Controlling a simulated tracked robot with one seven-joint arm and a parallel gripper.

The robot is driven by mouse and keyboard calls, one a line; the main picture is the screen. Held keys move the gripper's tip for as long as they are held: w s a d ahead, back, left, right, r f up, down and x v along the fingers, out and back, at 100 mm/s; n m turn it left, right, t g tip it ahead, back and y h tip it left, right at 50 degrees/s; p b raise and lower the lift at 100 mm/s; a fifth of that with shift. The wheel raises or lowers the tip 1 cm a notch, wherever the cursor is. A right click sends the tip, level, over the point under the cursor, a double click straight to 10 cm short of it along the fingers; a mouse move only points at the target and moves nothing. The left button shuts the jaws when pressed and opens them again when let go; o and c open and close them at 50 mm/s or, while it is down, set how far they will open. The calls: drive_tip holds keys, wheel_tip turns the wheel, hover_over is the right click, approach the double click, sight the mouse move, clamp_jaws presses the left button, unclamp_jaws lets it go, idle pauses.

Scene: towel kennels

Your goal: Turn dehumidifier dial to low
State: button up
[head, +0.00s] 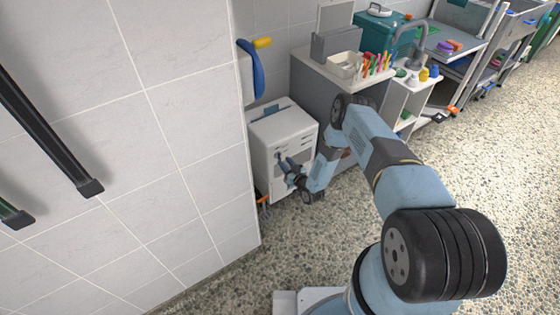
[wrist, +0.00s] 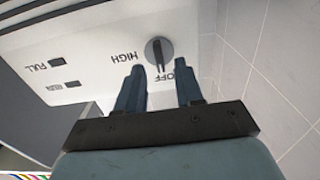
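The dehumidifier (head: 270,133) is a white box standing on the floor against the tiled wall. Its front panel (wrist: 95,50) fills much of the wrist view, with lettering upside down. The dark round dial (wrist: 159,52) has a raised ridge that runs nearly upright in the picture, its lower end near the word OFF. HIGH is printed to the left of the dial; I see no LOW label. My gripper (wrist: 160,70) is open and empty, its two fingertips apart just below the dial in the picture. In the head view my gripper (head: 287,166) is at the dehumidifier's front. I cannot tell whether it touches.
Marks FULL and another, blurred word sit beside small dark windows on the panel. A tiled wall (head: 190,130) stands close on the left. A grey cabinet (head: 320,85) with a tray of coloured pegs (head: 376,64) stands to the right. The pebbled floor (head: 480,160) is open at right.

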sight(279, 156)
drive_tip(key=shift+x, duration=1.4)
